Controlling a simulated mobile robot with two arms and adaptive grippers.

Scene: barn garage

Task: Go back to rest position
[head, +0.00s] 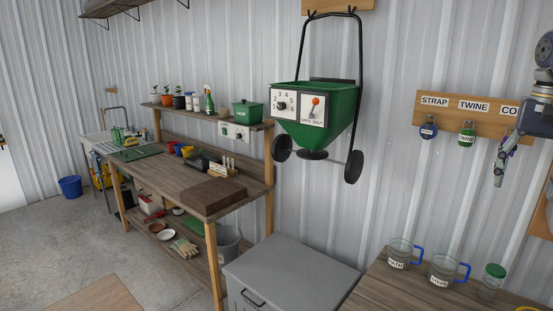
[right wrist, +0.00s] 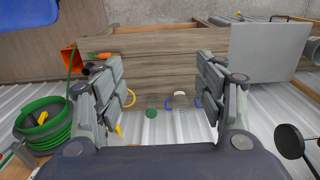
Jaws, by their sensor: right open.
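My right gripper (head: 502,165) hangs at the right side of the head view, in front of the wall by the hook board. It also shows in the right wrist view (right wrist: 165,95), where its two fingers are wide apart with nothing between them. Beyond the fingers is a wooden table (right wrist: 165,50) with mugs and a green lid. My left gripper does not show in the head view.
Labelled glass mugs (head: 399,253) and a green-lidded jar (head: 491,281) stand on the near table (head: 375,295). A grey cabinet (head: 290,262) and a workbench (head: 150,172) stand left. A green spreader (head: 318,115) hangs on the wall. A hose coil (right wrist: 45,125) shows in the wrist view.

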